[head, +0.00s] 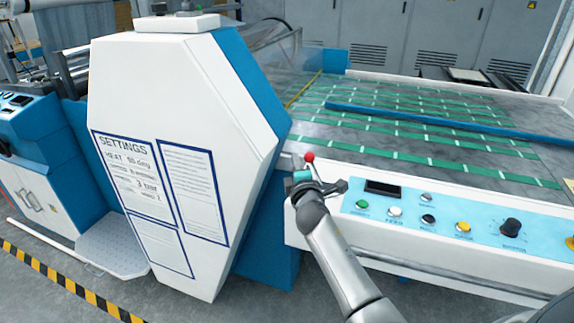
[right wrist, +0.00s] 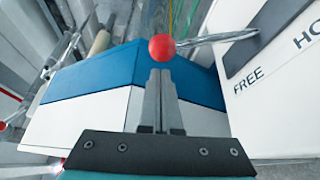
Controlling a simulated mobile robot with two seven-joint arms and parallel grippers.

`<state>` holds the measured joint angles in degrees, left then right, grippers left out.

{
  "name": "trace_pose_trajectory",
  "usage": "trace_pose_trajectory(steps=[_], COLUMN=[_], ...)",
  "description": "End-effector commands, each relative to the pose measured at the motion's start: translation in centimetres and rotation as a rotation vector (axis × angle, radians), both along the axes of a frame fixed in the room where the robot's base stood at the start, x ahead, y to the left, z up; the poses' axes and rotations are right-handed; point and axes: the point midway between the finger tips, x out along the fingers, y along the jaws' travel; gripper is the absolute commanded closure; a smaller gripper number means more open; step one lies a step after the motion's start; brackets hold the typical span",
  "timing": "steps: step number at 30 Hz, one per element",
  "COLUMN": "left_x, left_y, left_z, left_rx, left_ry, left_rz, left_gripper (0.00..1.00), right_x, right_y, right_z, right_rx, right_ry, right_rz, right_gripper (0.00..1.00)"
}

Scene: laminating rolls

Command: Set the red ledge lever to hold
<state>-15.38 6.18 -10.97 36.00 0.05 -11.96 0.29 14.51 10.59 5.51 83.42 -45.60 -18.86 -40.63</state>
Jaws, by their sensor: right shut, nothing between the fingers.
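The red ledge lever has a round red knob (head: 309,157) and stands at the left end of the machine's front ledge. In the right wrist view the knob (right wrist: 162,47) sits at the tips of my right gripper's fingers, and its metal shaft (right wrist: 215,38) runs right to a dark slot plate (right wrist: 265,35). The label FREE and the start of a second label, "HO", are beside the plate; the shaft meets the plate nearer FREE. My right gripper (head: 311,181) is shut and empty, just below the knob. I cannot tell whether it touches. My left gripper is out of view.
A tall white and blue cabinet (head: 190,90) with a settings sheet stands close left of the gripper. A blue control panel (head: 450,219) with buttons and a knob lies to the right. Behind the ledge is a wide bed (head: 400,165) with green strips.

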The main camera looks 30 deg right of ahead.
Motion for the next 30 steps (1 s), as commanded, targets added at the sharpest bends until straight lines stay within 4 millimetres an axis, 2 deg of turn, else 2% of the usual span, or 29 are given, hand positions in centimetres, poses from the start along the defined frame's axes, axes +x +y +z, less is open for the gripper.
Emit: trace_pose_trajectory(steps=[4,14,23,30], left_x=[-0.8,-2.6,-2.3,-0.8], left_y=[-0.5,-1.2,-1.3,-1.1], left_z=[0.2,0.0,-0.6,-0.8], left_rx=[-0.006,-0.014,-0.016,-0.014], left_ry=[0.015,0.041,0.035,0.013], left_rz=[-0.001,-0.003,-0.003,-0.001], left_gripper=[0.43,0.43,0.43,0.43], right_x=[-0.7,-0.8,-1.1,-1.3], right_y=[-0.7,-0.8,-1.0,-1.2], right_z=[0.1,0.1,0.2,0.4], right_rx=[0.0,0.001,0.031,0.052], right_ry=[0.0,0.0,-0.034,-0.058], right_rz=[0.001,0.001,0.0,0.001], right_gripper=[1.0,1.0,1.0,1.0])
